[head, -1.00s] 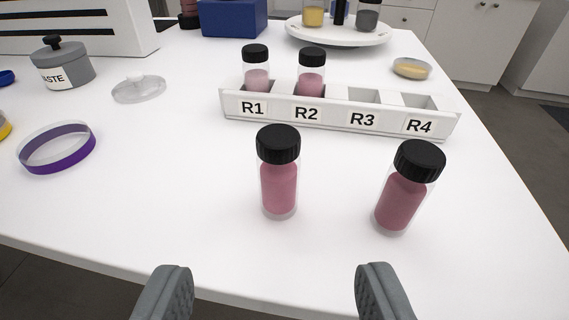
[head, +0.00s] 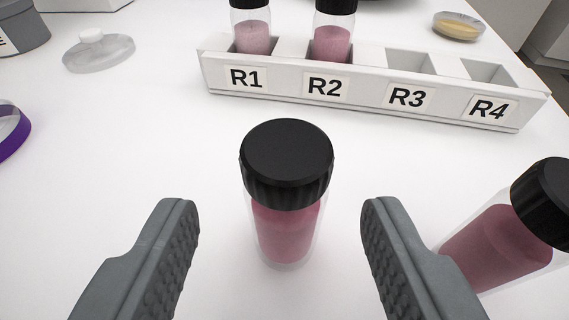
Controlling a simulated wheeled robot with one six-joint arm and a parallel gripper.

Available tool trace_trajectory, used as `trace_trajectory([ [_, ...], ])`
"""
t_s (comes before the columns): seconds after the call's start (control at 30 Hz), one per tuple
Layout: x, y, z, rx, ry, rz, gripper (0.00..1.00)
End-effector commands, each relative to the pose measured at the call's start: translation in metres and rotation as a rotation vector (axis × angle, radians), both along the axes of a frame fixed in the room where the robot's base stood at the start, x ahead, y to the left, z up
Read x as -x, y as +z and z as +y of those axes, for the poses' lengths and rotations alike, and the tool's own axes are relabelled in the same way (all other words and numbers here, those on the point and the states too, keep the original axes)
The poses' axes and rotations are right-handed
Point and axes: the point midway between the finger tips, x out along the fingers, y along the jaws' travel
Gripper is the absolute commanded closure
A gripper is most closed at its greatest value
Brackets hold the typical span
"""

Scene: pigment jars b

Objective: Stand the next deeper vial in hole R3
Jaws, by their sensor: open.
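A black-capped vial of mid-pink powder (head: 286,228) stands upright on the table, between and just ahead of the fingers of my gripper (head: 281,225). My gripper is open, with a gap on each side of the vial. A second loose vial, of darker, duller pink powder (head: 497,246), stands at the right, partly cut off by the frame edge and close to the right finger. The white rack (head: 365,88) lies behind. Its holes R1 and R2 hold a pale pink vial (head: 252,36) and a deeper pink vial (head: 332,42). Hole R3 (head: 409,62) and hole R4 (head: 487,72) are empty.
A clear knobbed lid (head: 98,52), a grey pot (head: 22,28) and a purple-rimmed ring (head: 12,130) are at the left. A shallow dish of yellow powder (head: 459,26) sits behind the rack. The table between the front vial and the rack is clear.

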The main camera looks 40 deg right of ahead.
Motion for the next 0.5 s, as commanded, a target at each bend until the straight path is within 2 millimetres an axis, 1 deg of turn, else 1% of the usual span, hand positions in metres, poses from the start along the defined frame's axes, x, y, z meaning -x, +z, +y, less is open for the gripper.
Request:
trace_trajectory([
  [0.23,-0.008,-0.005,-0.008,0.0,0.0,0.001,0.47],
  [0.5,-0.031,-0.016,-0.028,-0.001,0.0,0.002,0.47],
])
